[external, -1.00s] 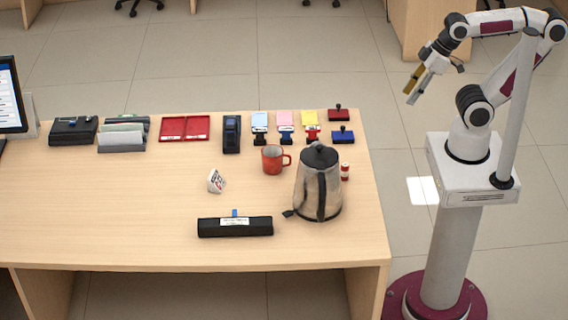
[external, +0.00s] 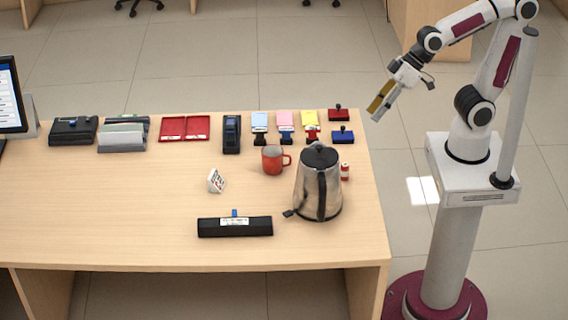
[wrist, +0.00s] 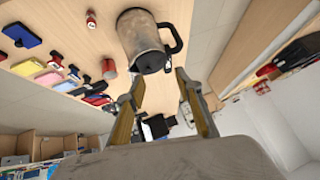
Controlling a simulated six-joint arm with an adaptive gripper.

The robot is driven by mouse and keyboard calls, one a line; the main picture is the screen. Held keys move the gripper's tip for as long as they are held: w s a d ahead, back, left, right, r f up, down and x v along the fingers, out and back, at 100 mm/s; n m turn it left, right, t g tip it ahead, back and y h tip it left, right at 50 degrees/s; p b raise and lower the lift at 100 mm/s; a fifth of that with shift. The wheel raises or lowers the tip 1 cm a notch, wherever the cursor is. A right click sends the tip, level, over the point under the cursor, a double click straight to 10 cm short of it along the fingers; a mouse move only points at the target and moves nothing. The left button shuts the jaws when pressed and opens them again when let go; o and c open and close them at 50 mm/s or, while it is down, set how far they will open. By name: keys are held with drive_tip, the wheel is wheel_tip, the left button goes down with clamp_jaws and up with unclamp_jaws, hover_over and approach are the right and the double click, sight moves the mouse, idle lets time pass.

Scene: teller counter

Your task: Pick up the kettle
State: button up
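The kettle (external: 318,184) is silver with a black lid and black handle. It stands upright near the right end of the counter (external: 130,235). It also shows in the wrist view (wrist: 146,40) at the top, beyond my fingertips, with its handle to the right. My gripper (external: 379,108) is in the air off the counter's right edge, above and to the right of the kettle, pointing down and left. In the wrist view my two fingers (wrist: 160,85) are spread apart with nothing between them. The gripper is apart from the kettle.
A red mug (external: 272,160) stands left of the kettle, and a small red-and-white bottle (external: 345,172) is close on its right. A black bar with a label (external: 235,227) lies in front. Stamps and pads (external: 342,136) line the back edge. The counter's left-middle is clear.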

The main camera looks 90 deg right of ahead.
drive_tip(key=w+a+f+m+t, duration=0.2)
drive_tip(key=w+a+f, duration=0.3)
drive_tip(key=w+a, duration=0.3)
drive_tip(key=w+a+f+m+t, duration=0.1)
drive_tip(key=w+a+f+t, duration=0.1)
drive_tip(key=w+a+f, duration=0.5)
drive_tip(key=a+f+m+t+h, duration=0.1)
drive_tip(key=a+f+t+h, duration=0.3)
drive_tip(key=f, duration=0.5)
drive_tip(key=s+d+f+n+t+h, duration=0.1)
drive_tip(key=s+d+f+t+h, duration=0.1)
drive_tip(key=s+d+f, duration=0.1)
drive_tip(key=s+d, duration=0.1)
drive_tip(key=s, duration=0.1)
drive_tip(key=shift+s+f, duration=0.35)
drive_tip(key=shift+s, duration=0.05)
drive_tip(key=shift+d, duration=0.1)
drive_tip(key=shift+w+d, duration=0.25)
drive_tip(key=shift+w, duration=1)
drive_tip(key=shift+f, duration=0.1)
